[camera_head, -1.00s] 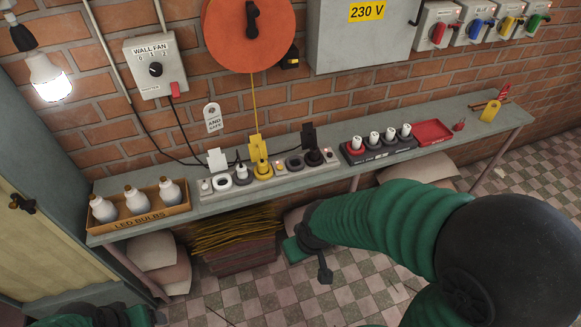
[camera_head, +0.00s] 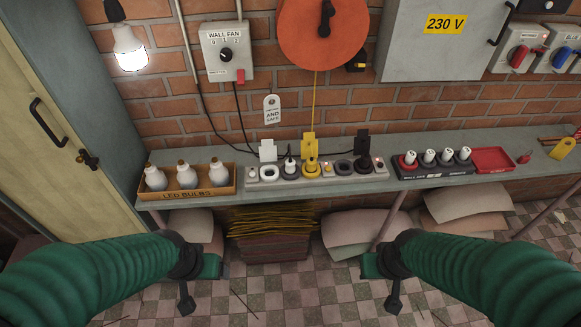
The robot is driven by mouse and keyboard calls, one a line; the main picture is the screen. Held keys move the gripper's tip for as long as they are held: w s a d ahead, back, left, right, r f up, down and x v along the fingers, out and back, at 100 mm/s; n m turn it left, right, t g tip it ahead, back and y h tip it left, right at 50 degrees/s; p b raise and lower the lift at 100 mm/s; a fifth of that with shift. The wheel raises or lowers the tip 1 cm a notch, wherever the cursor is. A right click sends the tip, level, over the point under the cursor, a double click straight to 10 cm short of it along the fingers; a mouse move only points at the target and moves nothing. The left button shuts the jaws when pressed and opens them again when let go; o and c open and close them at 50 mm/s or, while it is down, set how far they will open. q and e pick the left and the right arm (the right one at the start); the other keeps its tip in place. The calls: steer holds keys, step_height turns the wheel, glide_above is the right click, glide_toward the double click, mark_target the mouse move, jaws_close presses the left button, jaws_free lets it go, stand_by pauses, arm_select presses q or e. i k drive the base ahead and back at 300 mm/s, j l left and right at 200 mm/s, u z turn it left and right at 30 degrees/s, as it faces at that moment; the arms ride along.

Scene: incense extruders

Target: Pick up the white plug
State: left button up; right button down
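A power strip (camera_head: 328,171) lies along the shelf. A small white plug (camera_head: 290,167) stands upright in a dark round socket left of its middle, with a dark cord at its top. A yellow plug (camera_head: 311,165) sits just right of it and a black plug (camera_head: 366,162) further right. My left gripper (camera_head: 210,267) is below and left of the strip, in front of the shelf, apart from the plug. My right gripper (camera_head: 371,265) is below and right of the plug, also apart. The fingers of both are too unclear to tell if they are open.
White, yellow and black tags stand behind the strip. A box of LED bulbs (camera_head: 187,181) is at left on the shelf (camera_head: 222,160). A rack with several white-topped pieces (camera_head: 437,168) and a red tray (camera_head: 493,160) are at right. Papers lie below the shelf.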

mark_target(289, 168)
steer(key=i+j+u, duration=0.3)
steer(key=i, duration=0.2)
steer(key=i+u, duration=0.35)
steer(key=i, duration=0.2)
